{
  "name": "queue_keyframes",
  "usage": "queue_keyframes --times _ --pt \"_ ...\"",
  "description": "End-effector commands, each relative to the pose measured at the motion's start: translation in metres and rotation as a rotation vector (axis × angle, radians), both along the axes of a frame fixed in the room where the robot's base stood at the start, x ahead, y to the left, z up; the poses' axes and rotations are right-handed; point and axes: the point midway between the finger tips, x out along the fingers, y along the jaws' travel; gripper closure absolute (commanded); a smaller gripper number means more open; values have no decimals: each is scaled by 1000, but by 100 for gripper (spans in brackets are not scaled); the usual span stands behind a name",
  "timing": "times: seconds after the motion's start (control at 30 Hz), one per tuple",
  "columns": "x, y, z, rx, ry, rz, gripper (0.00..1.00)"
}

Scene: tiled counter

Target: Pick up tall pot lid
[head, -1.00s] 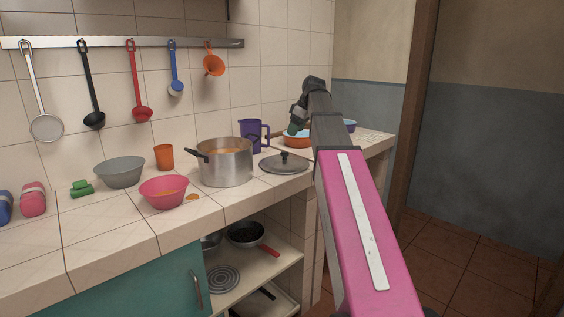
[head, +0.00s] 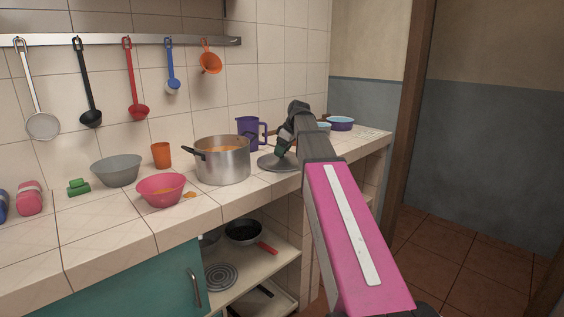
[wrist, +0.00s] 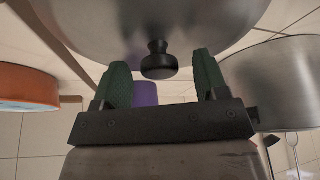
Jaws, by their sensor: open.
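The pot lid (head: 272,163) lies on the tiled counter, just right of the steel pot, its right part hidden by my arm in the head view. In the wrist view the grey metal lid (wrist: 200,22) fills the top, with its dark knob (wrist: 158,62) between my fingers. My gripper (wrist: 160,82) is open, with a green finger on each side of the knob and gaps visible on both sides. In the head view my gripper (head: 284,149) is at the lid, its fingers partly hidden. The steel pot (head: 223,166) holds orange contents.
A purple pitcher (head: 248,130) stands behind the lid. An orange pan (wrist: 28,88) shows at left in the wrist view. A pink bowl (head: 160,189), a grey bowl (head: 116,171) and an orange cup (head: 161,155) stand left of the pot. Bowls (head: 340,123) sit farther back right.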

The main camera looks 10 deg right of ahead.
Motion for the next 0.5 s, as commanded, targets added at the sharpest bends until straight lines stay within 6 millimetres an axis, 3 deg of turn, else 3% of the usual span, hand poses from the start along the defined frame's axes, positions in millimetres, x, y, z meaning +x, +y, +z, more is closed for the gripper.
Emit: queue_keyframes --times 0.17,0.37,0.4,0.5 --pt "0 0 0 -1 -1 0 33" --pt "0 0 0 -1 -1 0 95" --pt "0 0 0 -1 -1 0 100" --pt "0 0 0 -1 -1 0 100"
